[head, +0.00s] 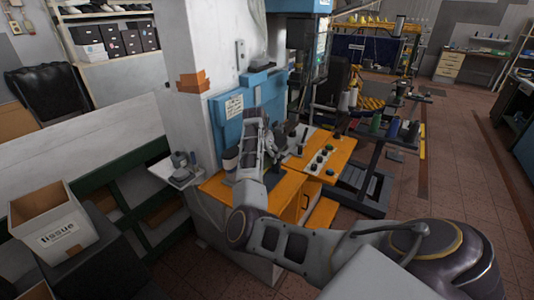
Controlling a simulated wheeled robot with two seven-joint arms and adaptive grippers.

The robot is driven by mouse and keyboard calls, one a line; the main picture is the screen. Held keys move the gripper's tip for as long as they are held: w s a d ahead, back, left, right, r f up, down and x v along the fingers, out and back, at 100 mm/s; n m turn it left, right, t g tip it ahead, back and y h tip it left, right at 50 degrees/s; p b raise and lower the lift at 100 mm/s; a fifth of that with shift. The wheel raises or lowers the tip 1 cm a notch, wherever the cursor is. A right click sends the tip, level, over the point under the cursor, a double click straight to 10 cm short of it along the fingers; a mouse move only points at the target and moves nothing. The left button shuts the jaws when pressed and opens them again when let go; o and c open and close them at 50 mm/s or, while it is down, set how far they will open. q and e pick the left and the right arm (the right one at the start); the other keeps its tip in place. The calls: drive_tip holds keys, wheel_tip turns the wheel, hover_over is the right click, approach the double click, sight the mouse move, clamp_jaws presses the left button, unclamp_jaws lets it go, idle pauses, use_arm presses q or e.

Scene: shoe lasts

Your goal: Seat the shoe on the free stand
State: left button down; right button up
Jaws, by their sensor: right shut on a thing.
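My right arm comes in from the lower right and bends up over the orange workbench (222,190). My right gripper (280,141) is small and partly hidden at the blue machine. It is shut on a small dark thing (291,130), which looks like the shoe, though its outline is unclear. The thing is held near the back of the bench; I cannot tell whether it touches anything. I cannot make out the free stand clearly among the dark shapes by the gripper. My left gripper is not in view.
A white shelf (160,172) with grey items is left of the bench. A control panel with several knobs (321,157) is right of the gripper. Open floor (450,170) lies right.

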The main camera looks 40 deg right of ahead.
drive_tip(key=shift+f, duration=1.1)
drive_tip(key=shift+f, duration=0.25)
idle(0.5)
drive_tip(key=o, duration=1.7)
drive_tip(key=shift+a+f, duration=0.1)
drive_tip(key=shift+f, duration=0.1)
drive_tip(key=shift+v, duration=6.15)
drive_tip(key=shift+s, duration=0.1)
